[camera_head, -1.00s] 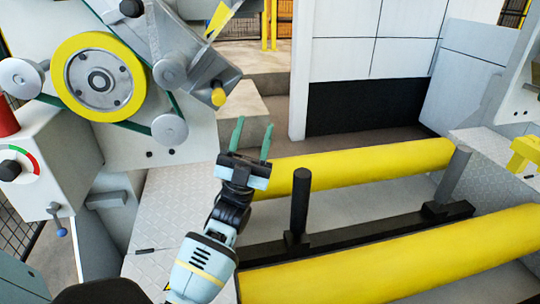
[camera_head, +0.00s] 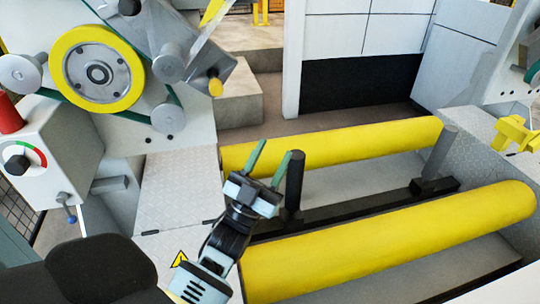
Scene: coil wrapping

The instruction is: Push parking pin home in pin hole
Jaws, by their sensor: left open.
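My left gripper (camera_head: 273,156) is open, its two green fingers pointing up and away with nothing between them. It is over the roller bed, just left of a dark upright post (camera_head: 294,180); its right finger partly overlaps the post in view. A yellow-capped knob (camera_head: 215,87), which may be the parking pin, is on the end of the grey tilted arm (camera_head: 190,62) at upper left, well apart from the gripper. A small pin with a blue end (camera_head: 70,214) hangs below the white control box. I cannot tell which is the pin. No pin hole is clearly identifiable. My right gripper is out of view.
Two long yellow rollers (camera_head: 390,240) lie across the bed with a dark bar (camera_head: 350,212) between them. A grey post (camera_head: 440,150) stands at its right end. A yellow-rimmed wheel (camera_head: 97,68) and a control box (camera_head: 45,150) are at left. A yellow bracket (camera_head: 515,134) is at right.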

